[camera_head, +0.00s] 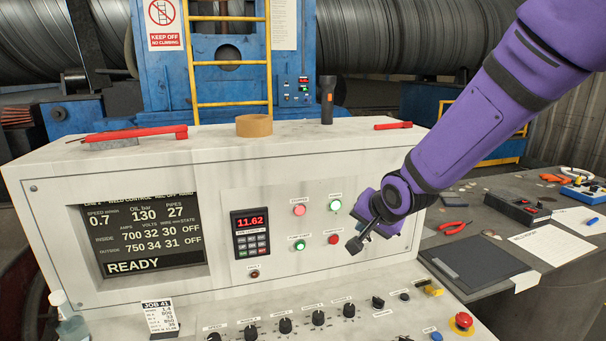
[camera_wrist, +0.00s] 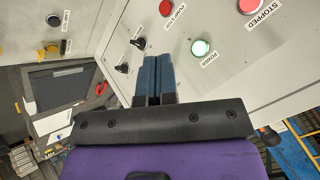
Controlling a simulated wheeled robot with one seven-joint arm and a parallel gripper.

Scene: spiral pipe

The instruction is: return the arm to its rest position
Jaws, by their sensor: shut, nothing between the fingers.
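My purple arm reaches in from the upper right in the head view. My gripper (camera_head: 358,241) hangs in front of the right part of the control panel's upright face (camera_head: 120,290). In the wrist view my gripper (camera_wrist: 160,70) has its two blue-grey fingers together, with nothing between them. The lit green lamp (camera_wrist: 201,48) and a red button (camera_wrist: 168,8) lie beyond the fingertips in the wrist view. I cannot tell whether the fingertips touch the panel.
Knobs (camera_head: 285,325) and a red emergency button (camera_head: 463,321) sit on the sloping desk below. A tape roll (camera_head: 254,126) and a black flashlight (camera_head: 327,100) stand on the console's top. A dark workbench (camera_head: 480,215) with tools and papers is at right.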

